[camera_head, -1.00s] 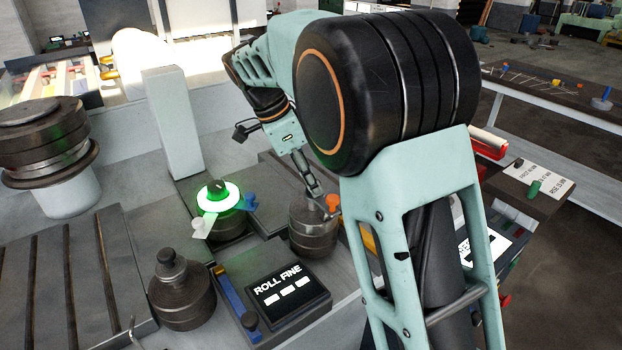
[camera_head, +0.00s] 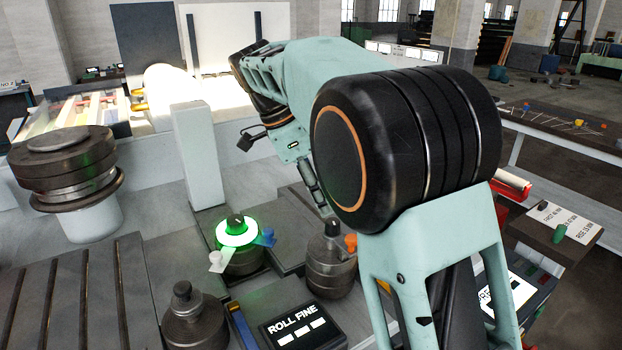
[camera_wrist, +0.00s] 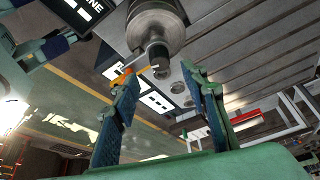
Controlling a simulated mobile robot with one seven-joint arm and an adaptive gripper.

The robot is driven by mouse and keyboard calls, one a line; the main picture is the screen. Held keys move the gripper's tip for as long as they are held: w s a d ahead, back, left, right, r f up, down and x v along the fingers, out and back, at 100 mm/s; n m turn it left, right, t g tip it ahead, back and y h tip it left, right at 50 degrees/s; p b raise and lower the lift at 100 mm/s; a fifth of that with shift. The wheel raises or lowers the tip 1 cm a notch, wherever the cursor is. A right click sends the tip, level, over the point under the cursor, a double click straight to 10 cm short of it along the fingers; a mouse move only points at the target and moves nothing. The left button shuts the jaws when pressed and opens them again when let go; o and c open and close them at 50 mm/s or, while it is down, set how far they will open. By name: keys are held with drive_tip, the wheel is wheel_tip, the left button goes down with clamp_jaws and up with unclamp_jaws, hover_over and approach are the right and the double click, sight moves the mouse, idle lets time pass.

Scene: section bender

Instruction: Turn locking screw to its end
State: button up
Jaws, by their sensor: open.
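A dark metal cylinder (camera_head: 330,272) with a narrow black top (camera_head: 332,229) and an orange-tipped handle (camera_head: 351,242) stands beside a black knob (camera_head: 236,222) in a glowing green ring. That ring has a white tab and a blue tab. Which part is the locking screw is not clear. In the wrist view, the fingers of my gripper (camera_wrist: 162,78) are apart and empty. The metal cylinder (camera_wrist: 148,22) and its small end (camera_wrist: 158,52) show just beyond the fingertips. The orange handle (camera_wrist: 122,78) appears close to the left fingertip. My arm hides most of my gripper in the head view.
A "ROLL FINE" panel (camera_head: 303,328) and a smaller dark post (camera_head: 193,318) stand in front. A white upright block (camera_head: 196,155) and a large dark roller (camera_head: 62,160) are at left. A side table (camera_head: 560,130) is at right.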

drive_tip(key=shift+v, duration=2.6)
